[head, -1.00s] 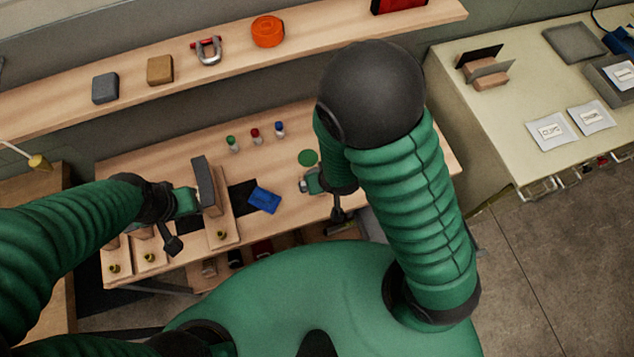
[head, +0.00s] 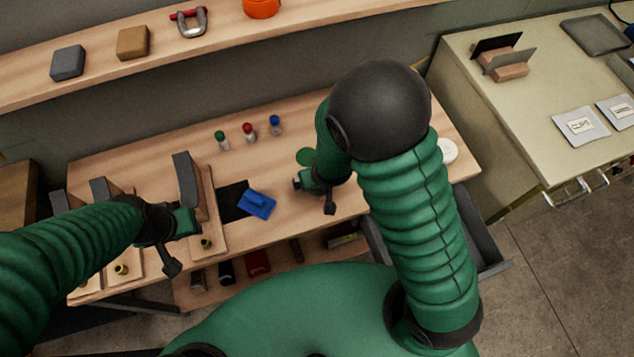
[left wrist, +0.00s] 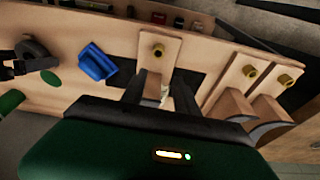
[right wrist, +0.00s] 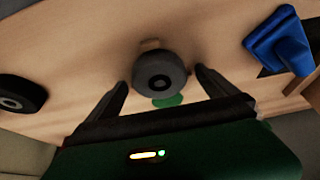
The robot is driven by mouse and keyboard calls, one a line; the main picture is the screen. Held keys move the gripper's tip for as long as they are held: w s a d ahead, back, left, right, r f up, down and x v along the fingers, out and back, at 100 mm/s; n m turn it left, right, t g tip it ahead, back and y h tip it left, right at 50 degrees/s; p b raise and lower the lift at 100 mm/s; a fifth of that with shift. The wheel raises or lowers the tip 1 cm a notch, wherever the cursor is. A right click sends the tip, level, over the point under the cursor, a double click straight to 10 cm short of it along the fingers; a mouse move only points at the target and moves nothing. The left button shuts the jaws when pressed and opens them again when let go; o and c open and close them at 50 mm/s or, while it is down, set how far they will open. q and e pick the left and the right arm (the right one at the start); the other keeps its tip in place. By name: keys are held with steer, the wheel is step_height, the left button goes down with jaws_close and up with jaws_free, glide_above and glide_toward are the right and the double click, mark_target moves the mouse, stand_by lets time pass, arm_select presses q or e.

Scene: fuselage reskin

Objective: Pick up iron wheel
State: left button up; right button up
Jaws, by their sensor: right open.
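A round dark wheel with a grey hub (right wrist: 160,75) sits on the wooden bench between the fingertips of my right gripper (right wrist: 161,79). The fingers are apart, with gaps showing on both sides of it. In the head view my right gripper (head: 300,180) is low over the bench, its fingers mostly hidden by my arm. A second black wheel (right wrist: 20,93) with a pale ring lies to the left in the right wrist view. My left gripper (left wrist: 160,88) is at a grey-faced wooden block (head: 187,180); whether it grips it is unclear.
A blue part (head: 257,204) lies between my grippers. Small bottles with green, red and blue caps (head: 248,132) stand behind. A green disc (head: 305,156) lies near my right gripper. A grey drawer (head: 485,235) sticks out at the bench's right end.

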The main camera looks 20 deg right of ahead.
steer(key=shift+s+r, duration=0.1)
steer(key=shift+r, duration=0.05)
jaws_close()
stand_by(0.4)
steer(key=shift+r, duration=0.15)
